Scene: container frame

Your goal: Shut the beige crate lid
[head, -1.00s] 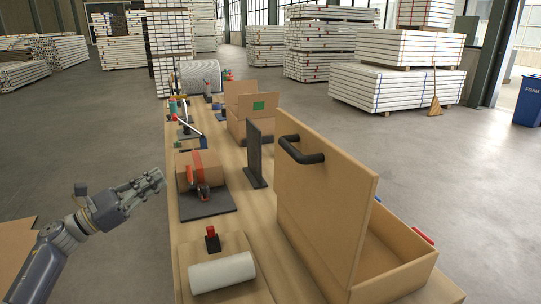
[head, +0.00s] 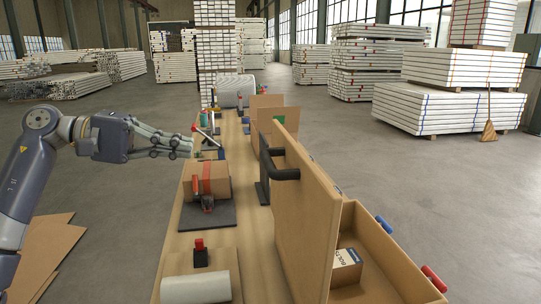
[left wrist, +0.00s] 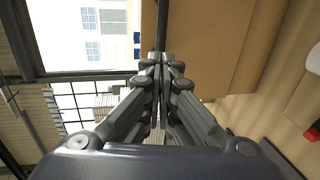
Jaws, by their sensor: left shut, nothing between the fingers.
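The beige crate (head: 390,262) stands at the right side of the bench, with a small box marked BOLTS inside. Its lid (head: 305,205) stands raised, nearly upright, on the crate's left side. A dark handle (head: 279,165) sits on the lid's left face. My left gripper (head: 192,146) is above the bench's left side, left of the lid and apart from it, with its fingers together and empty. In the left wrist view the closed fingers (left wrist: 160,62) point toward a beige panel (left wrist: 205,45) that looks like the lid. My right gripper is not in view.
A taped carton (head: 207,182) on a dark mat, a white roll (head: 195,288) and a red-topped item (head: 200,252) are on the bench (head: 178,240). A dark upright plate (head: 263,180) stands beside the lid. An open carton (head: 270,115) is farther back.

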